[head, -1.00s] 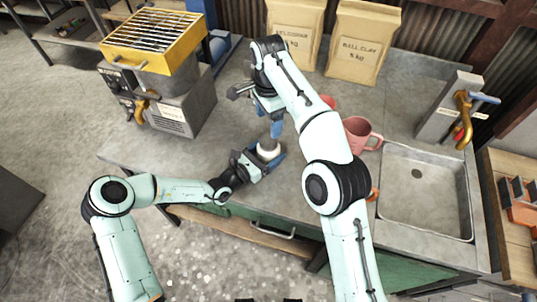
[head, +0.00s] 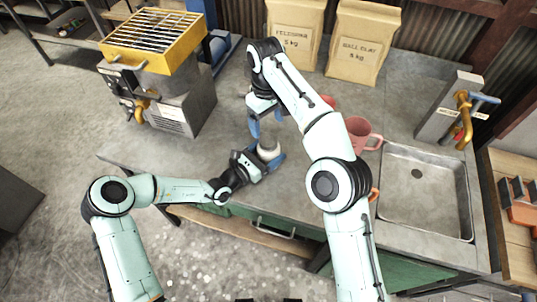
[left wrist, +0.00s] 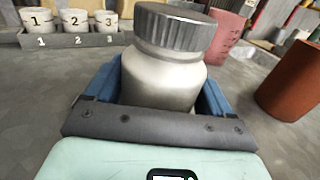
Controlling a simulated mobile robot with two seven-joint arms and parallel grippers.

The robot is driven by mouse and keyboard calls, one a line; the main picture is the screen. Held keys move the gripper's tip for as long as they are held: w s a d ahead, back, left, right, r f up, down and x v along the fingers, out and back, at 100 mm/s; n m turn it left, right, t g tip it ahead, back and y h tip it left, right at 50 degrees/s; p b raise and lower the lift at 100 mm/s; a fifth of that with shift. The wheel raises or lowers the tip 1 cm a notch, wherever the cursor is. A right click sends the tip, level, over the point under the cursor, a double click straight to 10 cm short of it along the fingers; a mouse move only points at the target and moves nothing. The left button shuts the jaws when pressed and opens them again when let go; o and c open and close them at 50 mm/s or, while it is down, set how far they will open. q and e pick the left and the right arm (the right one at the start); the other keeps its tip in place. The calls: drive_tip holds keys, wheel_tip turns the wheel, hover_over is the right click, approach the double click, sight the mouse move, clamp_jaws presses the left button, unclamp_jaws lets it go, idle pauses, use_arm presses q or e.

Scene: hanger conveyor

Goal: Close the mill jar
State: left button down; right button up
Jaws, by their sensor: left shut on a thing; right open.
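The mill jar (head: 269,149) stands upright on the grey bench, a pale metallic jar. In the left wrist view its body (left wrist: 162,78) sits between the blue fingers. A ridged grey lid (left wrist: 175,27) sits on its mouth, with a narrow neck band visible below; I cannot tell how tight it is. My left gripper (head: 266,163) is shut around the jar's body from the front left. My right gripper (head: 266,122) is open, with its blue fingertips pointing down above and behind the jar, apart from it and with nothing visible between them.
A pink mug (head: 359,130) and the sink (head: 425,190) are to the right. Two paper bags (head: 363,45) stand at the back. A grey machine with a yellow grill (head: 152,40) is at the left. Numbered white cups (left wrist: 75,20) show in the left wrist view.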

sight(269, 139)
drive_tip(key=n, duration=1.3)
drive_tip(key=shift+n, duration=0.4)
drive_tip(key=n, duration=0.6)
drive_tip(key=shift+w+r+n, duration=0.1)
drive_tip(key=shift+r+n, duration=0.05)
drive_tip(key=shift+n, duration=0.25)
drive_tip(key=n, duration=0.3)
drive_tip(key=shift+d+n, duration=0.1)
drive_tip(key=shift+n, duration=0.3)
drive_tip(key=n, duration=0.4)
drive_tip(key=shift+d+r, duration=0.1)
drive_tip(key=shift+r, duration=0.05)
use_arm(q)
drive_tip(key=shift+f, duration=0.1)
use_arm(e)
drive_tip(key=shift+f, duration=4)
drive_tip(key=shift+c, duration=0.3)
